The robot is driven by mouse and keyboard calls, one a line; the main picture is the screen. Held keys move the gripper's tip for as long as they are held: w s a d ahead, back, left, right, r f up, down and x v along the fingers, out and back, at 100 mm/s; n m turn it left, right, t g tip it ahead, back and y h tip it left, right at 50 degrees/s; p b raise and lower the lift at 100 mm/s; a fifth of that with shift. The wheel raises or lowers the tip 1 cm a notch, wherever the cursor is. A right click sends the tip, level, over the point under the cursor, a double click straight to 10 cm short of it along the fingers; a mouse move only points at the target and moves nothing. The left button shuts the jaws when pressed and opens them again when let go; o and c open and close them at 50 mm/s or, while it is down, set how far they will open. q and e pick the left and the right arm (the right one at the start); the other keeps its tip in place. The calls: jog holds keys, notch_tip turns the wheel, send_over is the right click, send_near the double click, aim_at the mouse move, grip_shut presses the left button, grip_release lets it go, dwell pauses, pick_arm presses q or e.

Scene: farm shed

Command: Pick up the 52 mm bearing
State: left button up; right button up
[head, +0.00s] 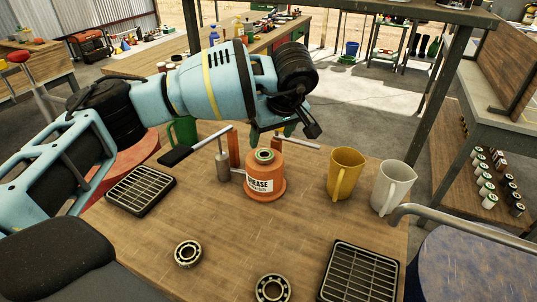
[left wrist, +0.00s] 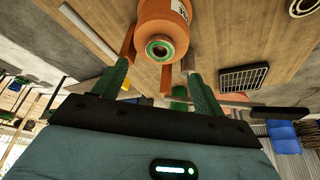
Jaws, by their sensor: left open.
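Two metal ring bearings lie flat on the wooden workbench (head: 225,230). One bearing (head: 178,254) is at the front left, and the other (head: 259,287) is at the front centre, by the bottom edge. No size marking is readable, so I cannot tell which is 52 mm. One bearing (left wrist: 292,8) also shows at the top right corner of the left wrist view. My left gripper (head: 287,131) is behind the orange grease can, away from both bearings. In the left wrist view its green fingers (left wrist: 160,88) are apart with nothing held between them. My right gripper is not in view.
The orange grease can (head: 264,186) stands mid-bench, close to my left gripper. A yellow mug (head: 345,172) and a white mug (head: 391,190) stand to its right. Black grilles lie at the left (head: 141,190) and front right (head: 359,275). Bench around the bearings is clear.

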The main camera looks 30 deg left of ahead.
aim_at(266, 151)
pick_arm(q)
jog(key=shift+a+f, duration=0.25)
jog(key=shift+f, duration=0.2)
jog(key=shift+x, duration=3.35)
jog(key=shift+w, duration=0.1)
jog(key=c, duration=1.2)
jog(key=shift+r, duration=0.1)
